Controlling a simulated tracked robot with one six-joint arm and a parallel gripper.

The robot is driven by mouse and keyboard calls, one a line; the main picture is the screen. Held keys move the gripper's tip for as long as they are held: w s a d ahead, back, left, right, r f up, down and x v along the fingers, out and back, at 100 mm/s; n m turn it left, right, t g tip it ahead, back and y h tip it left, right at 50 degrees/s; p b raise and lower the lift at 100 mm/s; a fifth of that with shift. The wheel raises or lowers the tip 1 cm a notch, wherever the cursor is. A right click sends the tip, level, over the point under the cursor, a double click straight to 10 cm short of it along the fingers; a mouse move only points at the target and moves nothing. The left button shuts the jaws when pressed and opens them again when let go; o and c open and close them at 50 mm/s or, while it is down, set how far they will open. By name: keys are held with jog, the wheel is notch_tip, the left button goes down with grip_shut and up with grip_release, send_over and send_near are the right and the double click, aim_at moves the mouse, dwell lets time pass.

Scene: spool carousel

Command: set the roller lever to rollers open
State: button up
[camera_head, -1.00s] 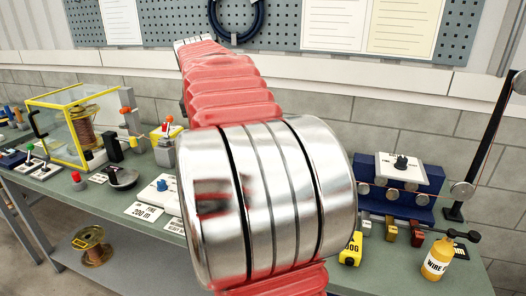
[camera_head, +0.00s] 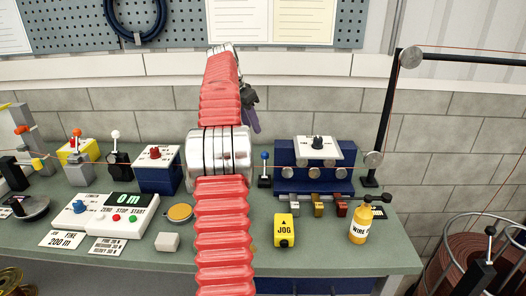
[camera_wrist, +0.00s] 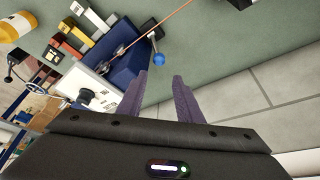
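The blue roller block (camera_head: 345,181) with several metal rollers stands at the back right of the bench; it also shows in the wrist view (camera_wrist: 127,58). A white plate (camera_head: 302,151) with a black knob (camera_head: 318,142) tops it. A blue-ball lever (camera_head: 264,156) stands upright just left of the block and shows in the wrist view (camera_wrist: 158,33). A dark round-ended handle (camera_head: 386,197) sticks out at the block's lower right. I cannot read which is the roller lever. My gripper (camera_wrist: 161,76) is open and empty, apart from the block; the arm partly hides it in the head view (camera_head: 256,128).
Yellow, grey and red blocks (camera_head: 318,204) sit before the roller block. A counter panel (camera_head: 103,217) lies left. A post (camera_head: 389,120) with a pulley rises at right.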

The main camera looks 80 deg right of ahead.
aim_at(264, 152)
jog(key=shift+s+d, duration=0.15)
jog(key=shift+s, duration=0.05)
jog(key=shift+f, duration=0.1)
jog(key=x, duration=1.3)
jog(key=shift+d+f, duration=0.1)
jog(key=shift+f, duration=0.2)
jog(key=shift+c, duration=0.5)
grip_shut()
